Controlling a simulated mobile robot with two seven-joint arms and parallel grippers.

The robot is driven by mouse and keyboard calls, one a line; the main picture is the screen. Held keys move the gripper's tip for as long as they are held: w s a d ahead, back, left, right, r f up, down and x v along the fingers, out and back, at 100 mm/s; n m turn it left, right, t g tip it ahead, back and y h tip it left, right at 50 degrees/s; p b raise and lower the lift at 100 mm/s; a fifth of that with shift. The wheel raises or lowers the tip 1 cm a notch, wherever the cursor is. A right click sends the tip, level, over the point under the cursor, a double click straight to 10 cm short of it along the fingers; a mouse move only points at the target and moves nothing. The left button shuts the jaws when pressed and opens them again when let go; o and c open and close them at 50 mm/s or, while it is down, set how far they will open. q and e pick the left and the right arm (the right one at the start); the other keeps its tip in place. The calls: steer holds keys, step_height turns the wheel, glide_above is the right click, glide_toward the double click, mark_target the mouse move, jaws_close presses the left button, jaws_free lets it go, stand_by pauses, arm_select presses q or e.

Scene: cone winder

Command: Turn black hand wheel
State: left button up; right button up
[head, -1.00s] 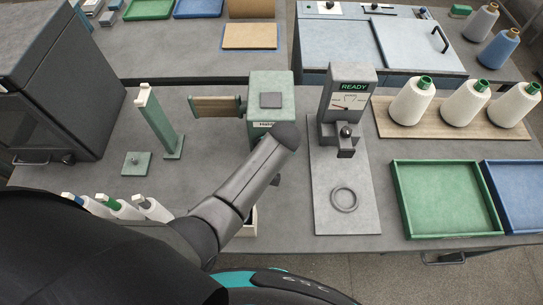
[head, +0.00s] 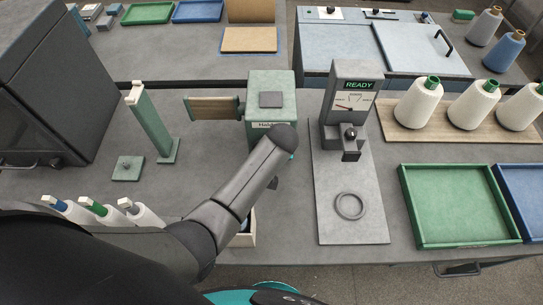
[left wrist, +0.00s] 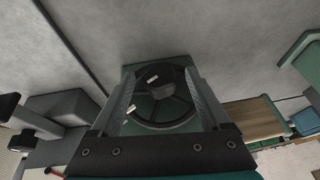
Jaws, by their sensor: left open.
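The black hand wheel (left wrist: 165,127) shows in the left wrist view as a dark spoked ring in front of a green surface. My left gripper (left wrist: 160,75) is open, with one finger on each side of the wheel in that view. I cannot tell whether the fingers touch the rim. In the head view the green winder housing (head: 270,105) stands at the middle of the bench; my left arm reaches to its front and hides the wheel and the gripper's jaws. My right gripper is not in view.
A grey gauge stand reading READY (head: 355,90) is right of the housing, with a ring (head: 350,206) on its base. White cones (head: 417,103) stand on a board behind a green tray (head: 406,215).

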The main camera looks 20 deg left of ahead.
arm_select(q)
jaws_close()
stand_by(0.5)
